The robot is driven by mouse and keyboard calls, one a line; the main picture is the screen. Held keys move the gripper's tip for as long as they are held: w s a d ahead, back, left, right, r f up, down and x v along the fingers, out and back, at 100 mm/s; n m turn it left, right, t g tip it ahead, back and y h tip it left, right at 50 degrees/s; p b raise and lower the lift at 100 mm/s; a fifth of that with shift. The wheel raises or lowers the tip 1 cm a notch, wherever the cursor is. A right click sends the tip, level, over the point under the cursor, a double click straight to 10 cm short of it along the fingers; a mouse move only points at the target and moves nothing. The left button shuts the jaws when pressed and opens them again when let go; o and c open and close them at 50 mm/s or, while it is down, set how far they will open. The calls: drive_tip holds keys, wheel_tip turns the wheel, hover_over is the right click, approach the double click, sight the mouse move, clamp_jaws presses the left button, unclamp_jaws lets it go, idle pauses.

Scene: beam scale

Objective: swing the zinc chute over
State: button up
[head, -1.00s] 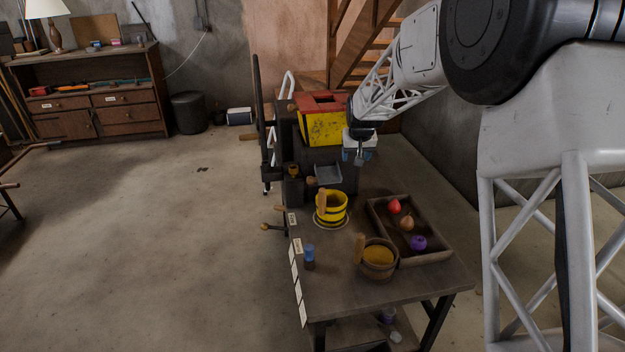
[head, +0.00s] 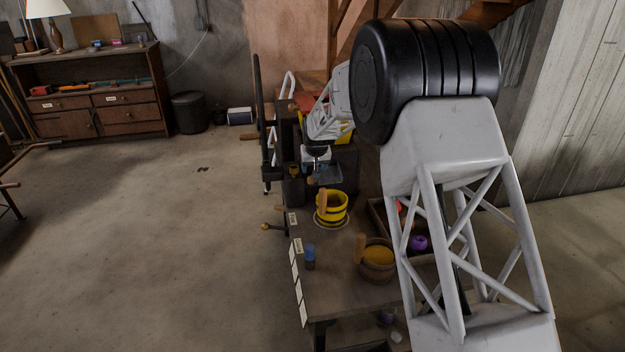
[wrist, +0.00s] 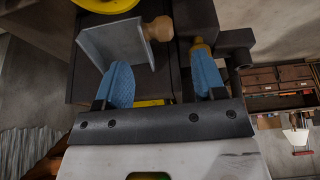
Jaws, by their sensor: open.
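The zinc chute (head: 329,174) is a grey metal trough on the dark machine, above and behind the yellow-black bucket. In the wrist view the chute (wrist: 112,42) lies ahead of my left finger, with a round wooden knob (wrist: 158,29) at its right edge. My gripper (wrist: 162,78) is open, its two blue fingers spread apart. The knob is ahead of the gap between them, and nothing shows gripped. Whether the left finger touches the chute I cannot tell. In the head view my gripper (head: 316,166) is over the chute's left part, partly hiding it.
A second wooden knob (wrist: 200,44) stands close to my right fingertip, beside a dark post. The yellow-black bucket (head: 332,208) stands in front of the machine. A wooden tub (head: 377,262) and a blue-topped bottle (head: 310,256) stand on the table. My arm hides much of the tray.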

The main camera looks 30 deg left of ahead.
sight(323, 175)
drive_tip(key=shift+f, duration=0.1)
drive_tip(key=shift+x, duration=3.8)
clamp_jaws()
